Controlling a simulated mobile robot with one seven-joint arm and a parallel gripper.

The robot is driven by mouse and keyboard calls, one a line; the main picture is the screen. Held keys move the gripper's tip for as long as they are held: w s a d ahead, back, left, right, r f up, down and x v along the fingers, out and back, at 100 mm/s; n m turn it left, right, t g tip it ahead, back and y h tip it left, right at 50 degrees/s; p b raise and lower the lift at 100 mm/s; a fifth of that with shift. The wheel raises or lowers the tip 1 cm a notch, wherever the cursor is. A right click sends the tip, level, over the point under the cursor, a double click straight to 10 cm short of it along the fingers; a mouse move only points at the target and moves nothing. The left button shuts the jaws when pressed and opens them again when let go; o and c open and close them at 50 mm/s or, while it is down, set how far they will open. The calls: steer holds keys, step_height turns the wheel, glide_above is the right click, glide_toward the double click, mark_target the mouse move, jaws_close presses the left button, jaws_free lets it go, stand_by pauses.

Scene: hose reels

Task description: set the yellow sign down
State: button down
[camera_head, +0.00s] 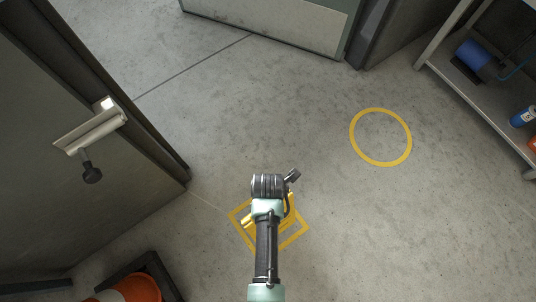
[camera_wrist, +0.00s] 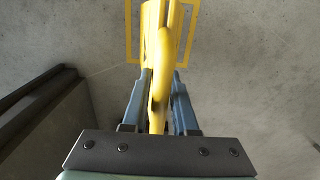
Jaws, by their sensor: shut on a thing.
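The yellow sign (camera_wrist: 160,50) is in my gripper (camera_wrist: 162,84), between its two blue-grey fingers in the wrist view. The sign runs from the fingers towards the top of that view. In the head view only bits of the yellow sign (camera_head: 247,221) show beside my arm, and my fingers are hidden below the wrist. A yellow square outline (camera_head: 295,240) is marked on the floor beneath. The square outline also shows behind the sign in the wrist view (camera_wrist: 192,35). I cannot tell whether the sign touches the floor.
A yellow ring (camera_head: 408,146) is marked on clear floor to the right. A dark door or cabinet with a handle (camera_head: 92,130) stands at the left. An orange and white cone (camera_head: 140,289) is at bottom left. A shelf (camera_head: 476,97) with a blue reel is at the right.

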steer(key=shift+w+f+b, duration=0.1)
steer(key=shift+f+b, duration=0.9)
steer(key=shift+f, duration=0.85)
steer(key=shift+f, duration=0.15)
steer(key=c, duration=0.7)
jaws_free()
